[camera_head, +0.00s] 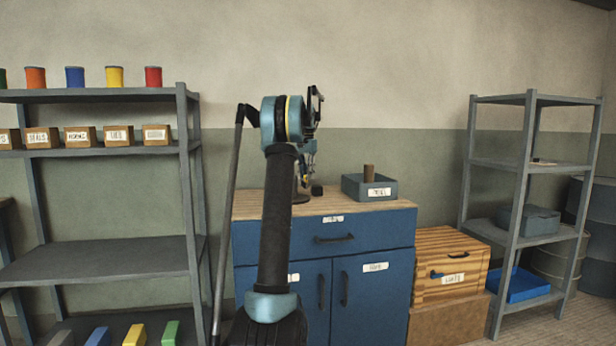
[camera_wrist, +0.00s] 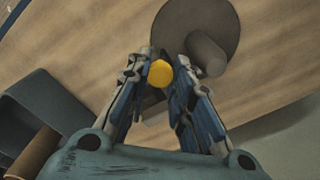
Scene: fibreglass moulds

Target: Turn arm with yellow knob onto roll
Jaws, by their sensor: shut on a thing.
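The yellow knob (camera_wrist: 161,73) is between the fingertips of my gripper (camera_wrist: 163,66) in the wrist view. My gripper is shut on it. A dark piece, perhaps the arm that carries the knob, shows partly below it (camera_wrist: 152,98); the fingers hide much of it. Just right of the knob, a grey-brown cylinder (camera_wrist: 206,54) stands at a round dark disc (camera_wrist: 222,18) on the wooden top. I cannot tell whether this cylinder is the roll. In the head view my own arm largely hides this spot, and the knob cannot be made out clearly.
The blue cabinet (camera_head: 325,240) bears the wooden top. A grey labelled bin (camera_head: 352,188) with a brown cylinder (camera_head: 369,173) stands right of the gripper in the head view. Shelves stand left (camera_head: 100,262) and right (camera_head: 530,168). A wooden crate (camera_head: 450,240) is beside the cabinet.

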